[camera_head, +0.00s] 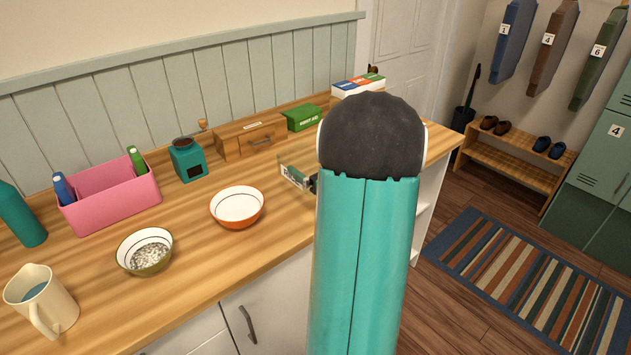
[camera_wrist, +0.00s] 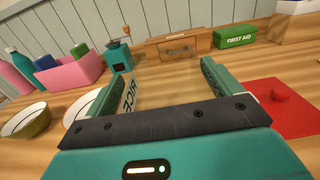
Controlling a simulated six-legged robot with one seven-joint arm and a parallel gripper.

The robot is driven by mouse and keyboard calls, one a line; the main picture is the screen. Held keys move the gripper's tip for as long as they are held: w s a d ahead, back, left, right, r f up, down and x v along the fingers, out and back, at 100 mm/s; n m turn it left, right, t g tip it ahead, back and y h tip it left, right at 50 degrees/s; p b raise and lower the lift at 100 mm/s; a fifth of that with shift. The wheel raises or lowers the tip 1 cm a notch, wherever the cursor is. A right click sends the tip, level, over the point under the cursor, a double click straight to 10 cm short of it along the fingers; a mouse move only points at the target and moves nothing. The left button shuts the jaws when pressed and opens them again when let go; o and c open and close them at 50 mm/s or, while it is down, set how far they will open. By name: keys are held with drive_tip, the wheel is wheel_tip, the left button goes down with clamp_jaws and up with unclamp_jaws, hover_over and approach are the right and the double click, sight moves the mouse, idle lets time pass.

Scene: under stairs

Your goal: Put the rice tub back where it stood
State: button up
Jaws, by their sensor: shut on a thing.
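The rice tub (camera_head: 292,174) shows in the head view only as a pale label edge, left of my arm and above the counter; my arm hides the rest. In the wrist view, its dark "RICE" lettering (camera_wrist: 130,97) lies along the inner side of the left finger. The tub's walls are hard to make out, and counter and drawer box show between the fingers. My gripper (camera_wrist: 168,70) is shut on the tub, its two teal fingers wide apart. In the head view the fingers are mostly hidden behind my arm.
A bowl of pale grains (camera_head: 150,256), an empty orange-rimmed bowl (camera_head: 238,207) and a jug (camera_head: 42,300) stand left. Behind are a pink caddy (camera_head: 110,198), grinder (camera_head: 187,160), drawer box (camera_head: 250,138) and first-aid box (camera_head: 304,117). A red mat (camera_wrist: 285,120) lies right.

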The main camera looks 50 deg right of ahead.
sight(306, 169)
drive_tip(key=d+f, duration=0.1)
drive_tip(key=w+d+f, duration=0.1)
drive_tip(key=f, duration=0.1)
drive_tip(key=d+f, duration=0.1)
drive_tip(key=f, duration=0.1)
drive_tip(key=shift+w+d, duration=0.3)
drive_tip(key=shift+d+f, duration=0.2)
drive_tip(key=shift+f, duration=1.5)
drive_tip(key=shift+f, duration=0.1)
drive_tip(key=o, duration=1.4)
drive_tip(key=shift+w, duration=0.1)
